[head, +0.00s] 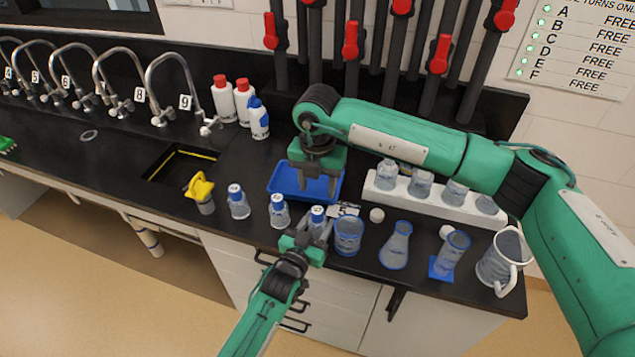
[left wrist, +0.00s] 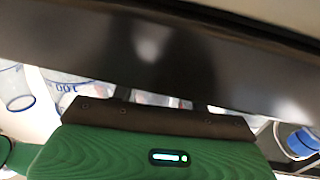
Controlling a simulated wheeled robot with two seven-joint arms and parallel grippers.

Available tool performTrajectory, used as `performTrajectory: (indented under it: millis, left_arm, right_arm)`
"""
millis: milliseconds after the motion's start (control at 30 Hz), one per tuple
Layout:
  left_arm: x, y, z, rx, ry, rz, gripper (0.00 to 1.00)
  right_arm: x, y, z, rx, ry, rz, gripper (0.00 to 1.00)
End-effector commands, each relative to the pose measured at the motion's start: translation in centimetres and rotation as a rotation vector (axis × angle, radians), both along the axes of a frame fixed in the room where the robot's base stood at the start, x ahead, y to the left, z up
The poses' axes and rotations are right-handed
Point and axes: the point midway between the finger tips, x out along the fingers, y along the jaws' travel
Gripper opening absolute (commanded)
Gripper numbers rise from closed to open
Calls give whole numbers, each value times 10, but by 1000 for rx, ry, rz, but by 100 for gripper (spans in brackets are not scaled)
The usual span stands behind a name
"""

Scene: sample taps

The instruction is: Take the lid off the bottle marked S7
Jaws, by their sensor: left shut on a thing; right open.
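Three small clear bottles with blue lids and white lid tags stand along the front of the bench: a left one (head: 238,204), a middle one (head: 279,213) and a right one (head: 318,214). The tag lettering is too small to read, so I cannot tell which is S7. My left gripper (head: 314,232) is shut on the right bottle, its fingers hiding much of the body; the blue lid is on top. My right gripper (head: 318,184) is open and empty, pointing down over the blue tray (head: 282,182), just behind that bottle. A blue-lidded bottle also shows in the left wrist view (left wrist: 302,142).
Right of the held bottle stand a beaker (head: 348,237), a flask (head: 396,248), a cylinder (head: 449,256) and a jug (head: 503,264). A yellow-topped item (head: 200,188) is at left, near the sink (head: 180,166).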

Motion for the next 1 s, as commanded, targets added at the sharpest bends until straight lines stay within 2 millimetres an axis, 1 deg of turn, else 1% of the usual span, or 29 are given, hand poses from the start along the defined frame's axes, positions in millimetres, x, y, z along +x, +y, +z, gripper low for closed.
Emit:
performTrajectory:
  millis: [100, 200, 333, 467, 567, 800, 900, 1000]
  left_arm:
    - [0, 0, -1, 0, 1, 0, 0]
    - [0, 0, -1, 1, 2, 0, 0]
    - [0, 0, -1, 1, 2, 0, 0]
    - [0, 0, -1, 1, 2, 0, 0]
    - [0, 0, -1, 1, 2, 0, 0]
    - [0, 0, -1, 1, 2, 0, 0]
    - [0, 0, -1, 1, 2, 0, 0]
    - [0, 0, -1, 1, 2, 0, 0]
  right_arm:
    - [0, 0, 0, 1, 0, -161, 49]
    - [0, 0, 0, 1, 0, -268, 49]
    - [0, 0, 0, 0, -1, -354, 49]
    - [0, 0, -5, 0, 0, -388, 49]
    - [0, 0, -16, -2, 2, -392, 49]
    - [0, 0, -53, -2, 2, -390, 49]
    - [0, 0, -66, -1, 1, -390, 49]
    - [0, -1, -75, -2, 1, -390, 49]
